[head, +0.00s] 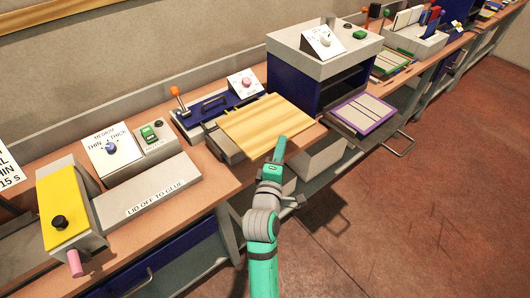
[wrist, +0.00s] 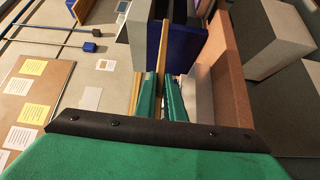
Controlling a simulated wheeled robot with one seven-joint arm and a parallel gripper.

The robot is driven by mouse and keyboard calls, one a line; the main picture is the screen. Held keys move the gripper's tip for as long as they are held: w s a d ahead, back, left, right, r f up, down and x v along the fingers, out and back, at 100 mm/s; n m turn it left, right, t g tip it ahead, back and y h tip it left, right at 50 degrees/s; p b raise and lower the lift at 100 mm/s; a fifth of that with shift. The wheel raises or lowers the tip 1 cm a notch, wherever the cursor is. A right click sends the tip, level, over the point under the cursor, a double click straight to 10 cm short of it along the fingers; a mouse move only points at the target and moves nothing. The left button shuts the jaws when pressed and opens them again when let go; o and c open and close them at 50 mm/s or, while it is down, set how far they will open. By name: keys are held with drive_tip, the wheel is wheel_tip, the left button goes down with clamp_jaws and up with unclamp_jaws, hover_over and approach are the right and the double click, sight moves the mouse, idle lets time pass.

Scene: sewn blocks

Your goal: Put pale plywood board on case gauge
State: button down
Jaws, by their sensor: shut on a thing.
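My gripper (head: 279,150) is shut on the near right edge of the pale plywood board (head: 262,122). The board lies roughly flat over a low grey bed with a blue-backed fixture (head: 215,108) behind it. I cannot tell whether it touches the bed. In the wrist view the board (wrist: 162,58) shows edge-on between the green fingers of my gripper (wrist: 162,98). No label names the case gauge. To the right, a purple-edged panel with pale strips (head: 362,113) lies before a grey and blue press; I cannot tell which one is the gauge.
The press (head: 322,62) stands close to the right of the board. A glue unit with a yellow lid (head: 62,208) and a dial panel (head: 111,148) are on the bench at left. An orange-knobbed lever (head: 175,92) rises behind the board. The floor (head: 450,190) at right is clear.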

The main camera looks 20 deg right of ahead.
drive_tip(key=w+f, duration=0.1)
drive_tip(key=f, duration=0.1)
drive_tip(key=w+a+f, duration=0.1)
drive_tip(key=w+f, duration=0.1)
drive_tip(key=w+a+f, duration=0.1)
drive_tip(key=w+f, duration=0.1)
drive_tip(key=shift+w, duration=0.25)
drive_tip(key=f, duration=0.3)
drive_tip(key=shift+w+f, duration=0.2)
drive_tip(key=shift+f, duration=0.05)
drive_tip(key=shift+a, duration=0.1)
drive_tip(key=shift+w+f, duration=0.15)
